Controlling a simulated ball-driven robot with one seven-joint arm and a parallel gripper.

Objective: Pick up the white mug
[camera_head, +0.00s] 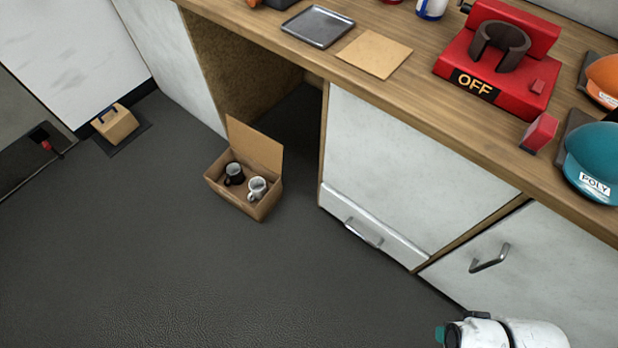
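The white mug (257,187) stands inside an open cardboard box (262,208) on the dark floor, in the right part of the box. A dark mug (234,173) stands beside it to the left in the same box. The box's flap stands up at the back. A white and teal part at the bottom right edge seems to be part of my own arm. My gripper's fingers do not show.
A wooden counter (440,100) runs above white cabinets, with an open bay behind the box. On it are a red press marked OFF (500,62), a grey tray (318,26), a brown sheet (374,54) and a teal cap (596,160). The floor (150,260) before the box is clear.

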